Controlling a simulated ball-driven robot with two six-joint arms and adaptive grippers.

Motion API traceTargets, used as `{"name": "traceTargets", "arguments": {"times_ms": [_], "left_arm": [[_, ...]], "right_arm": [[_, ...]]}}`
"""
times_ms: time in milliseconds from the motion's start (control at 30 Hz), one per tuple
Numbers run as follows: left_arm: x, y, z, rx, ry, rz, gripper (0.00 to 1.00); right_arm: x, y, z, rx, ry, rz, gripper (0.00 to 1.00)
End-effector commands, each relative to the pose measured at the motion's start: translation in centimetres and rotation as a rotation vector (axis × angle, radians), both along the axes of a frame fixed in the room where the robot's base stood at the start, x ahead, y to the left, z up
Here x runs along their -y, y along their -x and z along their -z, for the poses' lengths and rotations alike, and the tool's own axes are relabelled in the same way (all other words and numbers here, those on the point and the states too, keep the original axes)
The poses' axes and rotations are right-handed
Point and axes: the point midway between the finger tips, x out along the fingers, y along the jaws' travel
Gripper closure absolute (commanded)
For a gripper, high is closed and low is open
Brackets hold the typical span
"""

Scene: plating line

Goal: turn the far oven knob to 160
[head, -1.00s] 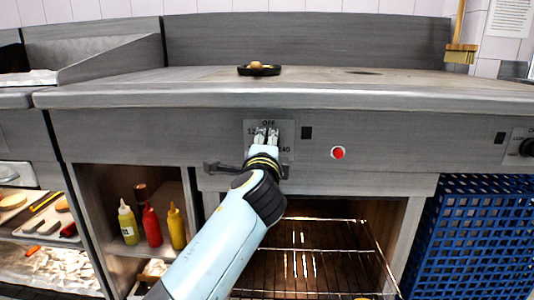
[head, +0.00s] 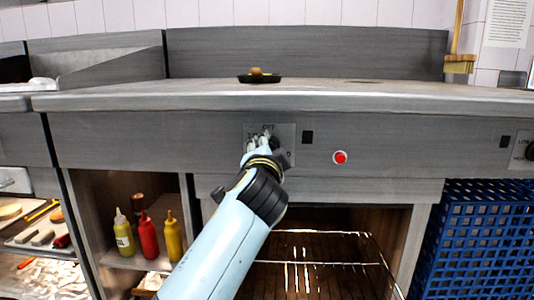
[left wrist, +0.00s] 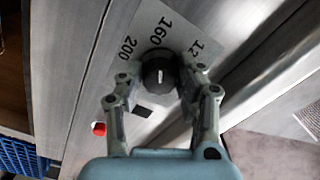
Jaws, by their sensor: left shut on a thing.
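The black oven knob (left wrist: 158,84) sits on a pale dial plate (left wrist: 172,28) marked 200, 160 and 12-something, part of it hidden by a finger. The knob's white mark lies roughly in line with the 160. My left gripper (left wrist: 157,88) is shut on the knob, one finger on each side. In the head view my left gripper (head: 262,142) is at the dial plate (head: 287,131) on the oven front and hides most of it; OFF is partly readable at its top. My right gripper is not in view.
A red button (head: 340,157) is right of the dial plate. Another knob (head: 530,151) is at the far right edge. A small black pan (head: 260,78) stands on the worktop. The open oven with wire racks (head: 300,263) is below, a blue crate (head: 485,240) to its right.

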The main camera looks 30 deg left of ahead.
Motion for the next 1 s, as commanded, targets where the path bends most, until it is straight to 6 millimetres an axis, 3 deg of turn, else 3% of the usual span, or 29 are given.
{"name": "traceTargets", "arguments": {"times_ms": [367,400,567,1000], "left_arm": [[-0.08,-0.11,-0.55,0.011,0.0,0.0,0.96],[-0.08,-0.11,-0.55,0.011,0.0,0.0,0.63],[-0.06,-0.09,-0.44,0.009,0.001,0.0,0.42],[-0.01,-0.03,-0.14,0.002,-0.002,0.0,0.42]], "right_arm": [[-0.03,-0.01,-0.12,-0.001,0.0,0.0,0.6],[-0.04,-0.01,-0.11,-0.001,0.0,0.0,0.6],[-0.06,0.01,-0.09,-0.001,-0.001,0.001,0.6],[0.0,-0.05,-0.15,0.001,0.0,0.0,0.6]]}}
